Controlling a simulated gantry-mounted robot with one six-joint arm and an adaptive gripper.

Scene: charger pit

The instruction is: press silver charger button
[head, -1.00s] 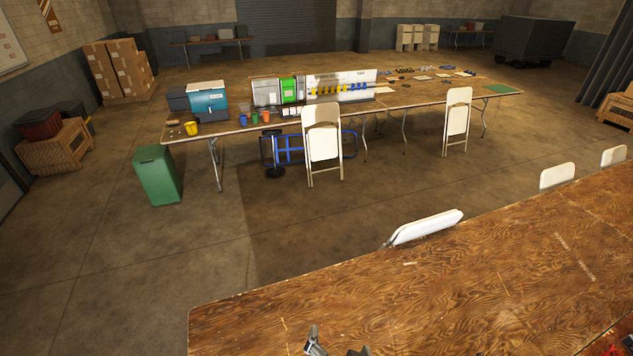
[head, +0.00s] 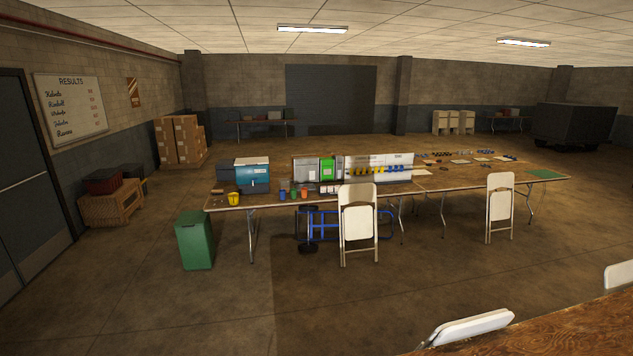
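A grey, silver-looking unit (head: 305,170) stands on the long folding table (head: 430,185) across the room, left of a bright green unit (head: 327,170). They look like chargers, but they are small and far off. I cannot make out a button on the grey unit. My gripper is not in view.
A blue cooler (head: 252,176) and a yellow cup (head: 234,199) are at the table's left end. White folding chairs (head: 358,225) stand in front of it, with a blue hand truck (head: 322,226) beneath. A green bin (head: 195,240) stands left. Open floor lies before a nearer wooden table (head: 560,330).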

